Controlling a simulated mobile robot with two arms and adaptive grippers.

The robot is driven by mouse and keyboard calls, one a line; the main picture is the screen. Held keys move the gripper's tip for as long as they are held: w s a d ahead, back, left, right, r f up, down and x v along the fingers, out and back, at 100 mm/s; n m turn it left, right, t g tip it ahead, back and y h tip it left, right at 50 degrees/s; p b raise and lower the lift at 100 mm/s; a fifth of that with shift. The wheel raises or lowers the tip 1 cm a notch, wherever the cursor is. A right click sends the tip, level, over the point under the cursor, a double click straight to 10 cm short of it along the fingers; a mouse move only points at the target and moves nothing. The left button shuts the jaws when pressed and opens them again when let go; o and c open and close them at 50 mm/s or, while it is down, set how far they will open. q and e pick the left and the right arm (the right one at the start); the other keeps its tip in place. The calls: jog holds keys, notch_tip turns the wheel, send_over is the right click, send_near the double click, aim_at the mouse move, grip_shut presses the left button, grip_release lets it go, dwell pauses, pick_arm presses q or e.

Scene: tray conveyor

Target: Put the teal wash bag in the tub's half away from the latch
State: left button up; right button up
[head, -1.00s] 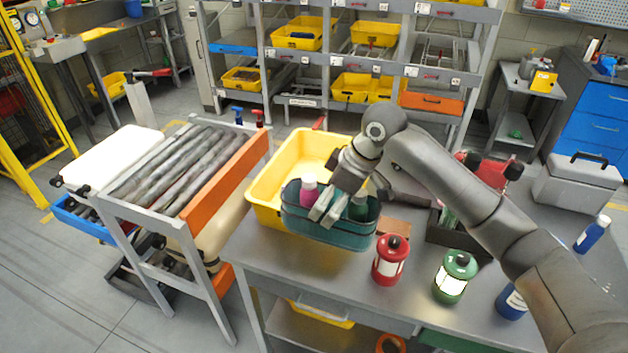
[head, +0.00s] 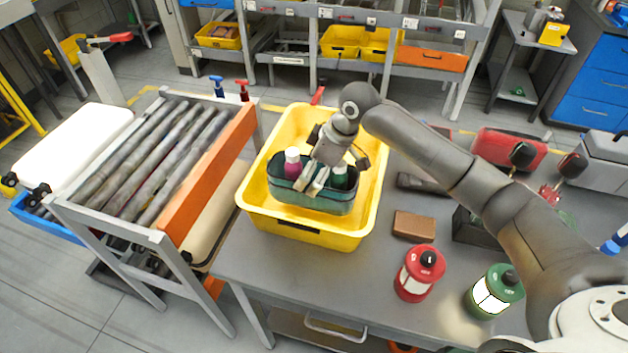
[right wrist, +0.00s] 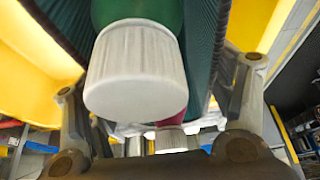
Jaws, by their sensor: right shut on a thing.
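The teal wash bag (head: 310,197) is an open-topped caddy holding a pink bottle with a white cap (head: 292,164) and a green bottle (head: 339,176). My right gripper (head: 316,181) is shut on the bag from above. The bag is upright inside the outline of the yellow tub (head: 359,222), in the near half. I cannot tell whether it touches the tub floor. A red latch (head: 318,95) stands at the tub's far rim. In the right wrist view, a white cap (right wrist: 138,72) hides much of the bag (right wrist: 203,40). My left gripper is out of view.
A brown block (head: 413,225), a red lantern (head: 419,273) and a green lantern (head: 495,291) stand on the table right of the tub. A roller conveyor (head: 150,170) with an orange side rail is close on the left. The table front is bare.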

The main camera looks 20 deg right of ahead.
jog(key=shift+f, duration=0.35)
jog(key=shift+w+f, duration=0.1)
jog(key=shift+f, duration=0.2)
notch_tip(320, 180, down, 4)
jog(key=shift+r+p, duration=0.2)
jog(key=shift+p, duration=0.25)
jog(key=shift+f, duration=0.1)
jog(key=o, duration=1.6)
jog(key=shift+c, duration=0.2)
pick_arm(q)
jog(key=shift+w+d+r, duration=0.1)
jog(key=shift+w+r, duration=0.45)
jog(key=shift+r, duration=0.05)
